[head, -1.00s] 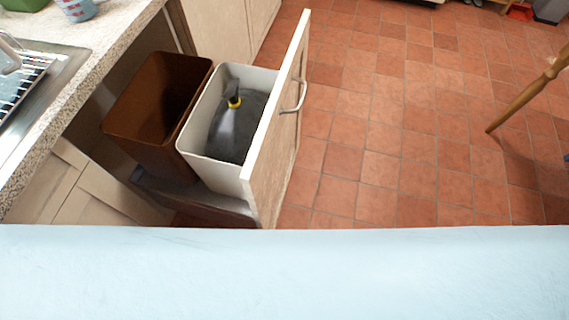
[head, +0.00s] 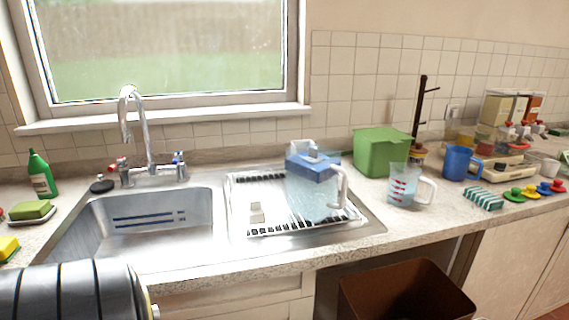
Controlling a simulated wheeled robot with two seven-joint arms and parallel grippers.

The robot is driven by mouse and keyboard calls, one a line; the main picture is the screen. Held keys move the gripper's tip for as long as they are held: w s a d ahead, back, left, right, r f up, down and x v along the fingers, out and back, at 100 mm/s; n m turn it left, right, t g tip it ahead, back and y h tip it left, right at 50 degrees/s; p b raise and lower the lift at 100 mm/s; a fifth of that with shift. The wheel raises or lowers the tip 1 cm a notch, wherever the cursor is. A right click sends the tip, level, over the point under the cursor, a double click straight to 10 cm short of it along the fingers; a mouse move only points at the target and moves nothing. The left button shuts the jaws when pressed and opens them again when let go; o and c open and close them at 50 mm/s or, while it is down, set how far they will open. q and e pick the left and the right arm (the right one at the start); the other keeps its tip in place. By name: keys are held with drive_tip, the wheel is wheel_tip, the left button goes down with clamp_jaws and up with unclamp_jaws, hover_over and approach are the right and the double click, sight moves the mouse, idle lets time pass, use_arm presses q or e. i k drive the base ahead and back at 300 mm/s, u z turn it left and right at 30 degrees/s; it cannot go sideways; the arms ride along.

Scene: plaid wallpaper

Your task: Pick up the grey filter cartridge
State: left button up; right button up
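A small pale grey-beige piece (head: 257,212), which looks like the filter cartridge, lies on the white wire draining rack (head: 290,230) right of the sink bowl. Its exact shape is too small to tell. A clear water filter jug with a blue lid (head: 314,182) stands on the same rack, just right of the piece and apart from it. A dark ribbed cylinder at the lower left looks like part of my arm. Neither of my grippers is in view.
The steel sink bowl (head: 160,225) and tap (head: 140,130) are left of the rack. A green box (head: 381,153), measuring jug (head: 405,187) and blue mug (head: 459,163) stand on the right counter. A brown bin (head: 400,285) sits below the counter edge.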

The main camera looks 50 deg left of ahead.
sight(313, 152)
drive_tip(key=u, duration=1.5)
drive_tip(key=k, duration=0.8)
drive_tip(key=u, duration=0.6)
drive_tip(key=i, duration=0.55)
